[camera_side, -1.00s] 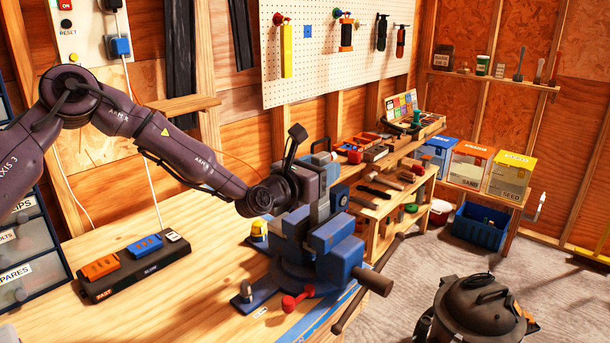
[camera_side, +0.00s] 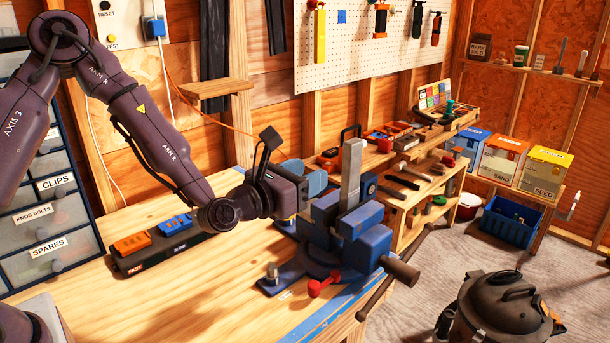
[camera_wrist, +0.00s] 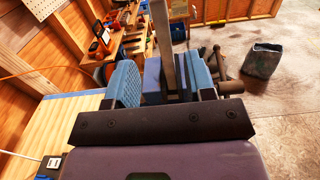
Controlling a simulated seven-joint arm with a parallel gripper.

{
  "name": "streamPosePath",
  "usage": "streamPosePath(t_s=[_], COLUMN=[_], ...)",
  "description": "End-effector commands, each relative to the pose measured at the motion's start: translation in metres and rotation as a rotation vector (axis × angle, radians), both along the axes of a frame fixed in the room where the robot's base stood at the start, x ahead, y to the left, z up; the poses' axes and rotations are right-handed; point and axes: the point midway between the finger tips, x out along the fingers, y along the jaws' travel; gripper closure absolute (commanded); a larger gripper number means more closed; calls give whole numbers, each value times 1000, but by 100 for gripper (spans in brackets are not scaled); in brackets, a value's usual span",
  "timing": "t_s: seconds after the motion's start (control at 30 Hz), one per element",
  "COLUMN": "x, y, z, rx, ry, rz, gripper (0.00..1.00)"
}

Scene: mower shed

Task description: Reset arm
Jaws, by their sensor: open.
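My gripper (camera_side: 308,182) is open, with its blue fingers just left of an upright grey metal bar (camera_side: 351,172). The bar stands in the jaws of a blue vise (camera_side: 365,238) on the bench. In the wrist view, my blue fingers (camera_wrist: 160,70) are wide apart, and the bar (camera_wrist: 162,32) shows between them in the picture, beyond the gripper. No held thing shows. A wall panel at the top left has a black button (camera_side: 103,5) above a label reading RESET and a yellow button (camera_side: 111,39) below it.
A control box (camera_side: 160,243) with orange and blue switches lies on the wooden bench (camera_side: 215,300), behind my arm. A small wall shelf (camera_side: 215,88), labelled drawers (camera_side: 50,212) and a tool pegboard (camera_side: 350,45) stand around. A shop vacuum (camera_side: 495,310) is on the floor.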

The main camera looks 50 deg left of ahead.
Motion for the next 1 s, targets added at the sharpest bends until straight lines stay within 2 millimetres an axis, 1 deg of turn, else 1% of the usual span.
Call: streamPosePath(t_s=[0.17,0.23,0.3,0.37,0.47,0.5,0.57,0.6,0.67,0.7,0.77,0.8,0.87,0.9,0.97,1.0], x=[0,0,0,-1,-10,-16,-27,-35,-49,-59,-76,-88,-107,-121,-142,-155], y=[0,0,-3,-9,-22,-23,-24,-24,-22,-19,-13,-8,2,9,20,26], z=[0,0,-5,-15,-45,-57,-69,-75,-82,-85,-86,-83,-77,-71,-58,-49], rx=[4,33,109,218,475,602,805,943,1149,1285,1485,1613,1794,1906,2052,2132], ry=[0,2,29,79,211,262,322,353,389,406,422,425,424,416,394,375], rz=[0,-1,-20,-62,-198,-267,-382,-465,-598,-690,-836,-936,-1093,-1198,-1355,-1451], gripper=[51,51,51,51,51,51,51,51,51,51,51,51,51,51,51,51])
